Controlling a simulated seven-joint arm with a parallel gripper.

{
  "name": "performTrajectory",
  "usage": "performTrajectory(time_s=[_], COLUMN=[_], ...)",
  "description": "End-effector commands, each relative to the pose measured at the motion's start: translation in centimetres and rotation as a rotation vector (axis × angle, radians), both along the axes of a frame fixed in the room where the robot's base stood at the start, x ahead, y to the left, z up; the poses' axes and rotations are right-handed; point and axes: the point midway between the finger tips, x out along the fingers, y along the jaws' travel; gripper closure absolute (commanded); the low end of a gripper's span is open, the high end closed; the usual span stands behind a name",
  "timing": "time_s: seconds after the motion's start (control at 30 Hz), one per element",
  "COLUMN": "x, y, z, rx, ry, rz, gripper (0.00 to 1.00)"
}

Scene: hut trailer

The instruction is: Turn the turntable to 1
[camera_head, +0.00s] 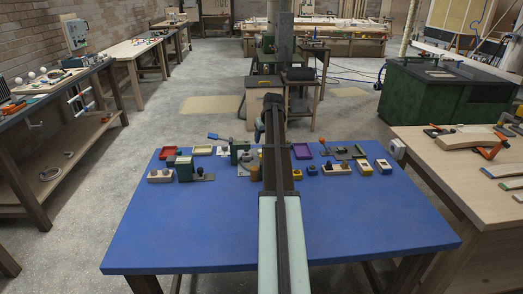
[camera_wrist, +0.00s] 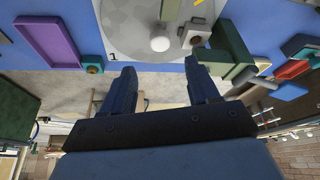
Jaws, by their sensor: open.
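The turntable (camera_wrist: 135,20) is a grey disc at the top of the wrist view, cut off by the frame. A white round knob (camera_wrist: 160,43) stands near its rim, and a printed mark 1 (camera_wrist: 112,57) is just off the rim at left. My gripper (camera_wrist: 161,72) is open and empty, its two dark blue fingers apart on either side below the knob in the picture. I see no contact with the knob. In the head view my arm reaches over the blue table (camera_head: 200,225) and hides much of the turntable and my fingers.
A purple tray (camera_wrist: 48,40) lies left. In the head view a red tray (camera_head: 168,153) and several small devices line the table's back; its front is clear.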

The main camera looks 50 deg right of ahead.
Motion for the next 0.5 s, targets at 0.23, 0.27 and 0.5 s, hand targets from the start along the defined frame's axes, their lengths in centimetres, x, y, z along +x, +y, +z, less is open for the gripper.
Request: performTrajectory(time_s=[0.23,0.27,0.5], x=[1.6,1.8,2.7], y=[-0.8,-0.9,-1.4], z=[-4.2,-4.6,-7.3], rx=[0.0,0.0,0.0], ry=[0.001,0.001,0.001], rz=[0.0,0.0,0.0], gripper=[0.4,0.4,0.4])
